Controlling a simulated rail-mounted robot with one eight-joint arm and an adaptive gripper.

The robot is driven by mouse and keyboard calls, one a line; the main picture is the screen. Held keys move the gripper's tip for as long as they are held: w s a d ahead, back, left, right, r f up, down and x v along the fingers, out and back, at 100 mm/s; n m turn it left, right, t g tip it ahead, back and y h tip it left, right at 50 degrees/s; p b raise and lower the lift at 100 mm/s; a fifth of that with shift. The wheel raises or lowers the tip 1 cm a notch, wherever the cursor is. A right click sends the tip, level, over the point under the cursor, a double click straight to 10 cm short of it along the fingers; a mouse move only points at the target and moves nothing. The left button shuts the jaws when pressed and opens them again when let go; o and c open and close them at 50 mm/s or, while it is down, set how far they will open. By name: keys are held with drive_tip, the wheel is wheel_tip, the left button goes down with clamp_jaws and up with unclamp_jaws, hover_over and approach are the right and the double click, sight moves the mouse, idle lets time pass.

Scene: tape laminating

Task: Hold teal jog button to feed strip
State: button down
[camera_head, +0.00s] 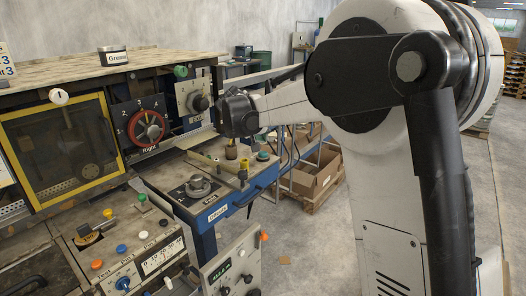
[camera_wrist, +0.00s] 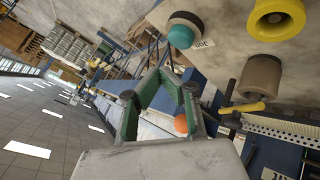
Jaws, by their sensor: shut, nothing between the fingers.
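The teal jog button (camera_wrist: 181,37) sits in a brown round collar at the top of the wrist view, beside a label that reads JOG. In the head view a teal button (camera_head: 263,156) shows on the blue-edged bench, to the right of my dark wrist. My gripper (camera_wrist: 166,73) has green fingers and is shut and empty. In the wrist view its tips appear just below the teal button in the picture; I see no clear contact. In the head view the fingertips cannot be made out.
A tan roller (camera_wrist: 262,76) and a yellow ring-shaped part (camera_wrist: 276,18) stand near the button. A yellow lever (camera_wrist: 243,107) is close by. The blue-edged bench (camera_head: 262,182) also carries a round metal knob (camera_head: 198,184).

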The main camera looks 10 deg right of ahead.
drive_tip(key=shift+r+p, duration=0.55)
drive_tip(key=shift+r, duration=0.85)
drive_tip(key=shift+s+r, duration=0.1)
drive_tip(key=shift+s, duration=0.35)
drive_tip(key=y+b, duration=0.2)
approach(263, 154)
drive_tip(key=s+d+r, duration=0.3)
drive_tip(key=s+d, duration=0.2)
drive_tip(key=s, duration=0.1)
drive_tip(key=s+f+y, duration=0.1)
drive_tip(key=s, duration=1.3)
drive_tip(key=s+f+y+b, duration=0.1)
drive_tip(key=s+f, duration=0.2)
drive_tip(key=s, duration=0.3)
drive_tip(key=s+a+f+y+b, duration=0.1)
drive_tip(key=s+f, duration=0.3)
drive_tip(key=s, duration=0.3)
drive_tip(key=s+f+m+y+b, duration=0.1)
drive_tip(key=s+f, duration=0.3)
drive_tip(key=s, duration=0.3)
drive_tip(key=shift+a, duration=0.3)
drive_tip(key=shift+s+a, duration=0.1)
